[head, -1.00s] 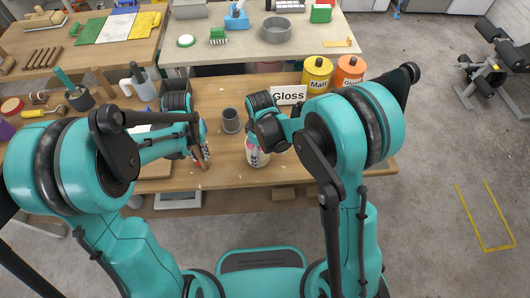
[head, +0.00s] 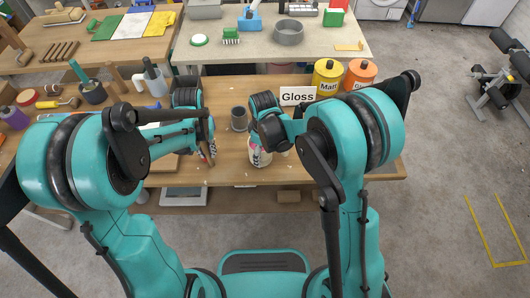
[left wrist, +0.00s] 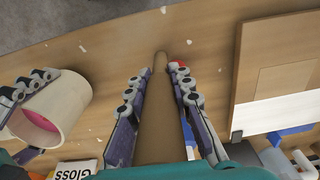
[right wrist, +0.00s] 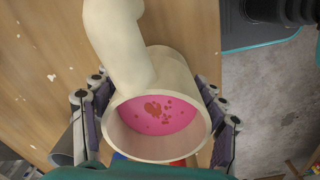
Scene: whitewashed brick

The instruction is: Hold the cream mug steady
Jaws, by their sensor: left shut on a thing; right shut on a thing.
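The cream mug (head: 262,160) is near the table's front edge in the head view. My right gripper (head: 257,152) is shut around it; in the right wrist view the mug (right wrist: 157,142) sits between both fingers, its thick handle towards the top. Pink paint with red-brown spots shows inside. I cannot tell whether its base touches the table. My left gripper (head: 208,154) is shut on a brown wooden stick (left wrist: 160,115), to the left of the mug and apart from it. The mug also shows at the left of the left wrist view (left wrist: 58,108).
A grey cup (head: 239,121) stands just behind, between the arms. A "Gloss" sign (head: 298,96), a yellow tin (head: 327,75) and an orange tin (head: 360,76) stand at the back right. Light flecks dot the wooden table. The table's front edge is close to the mug.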

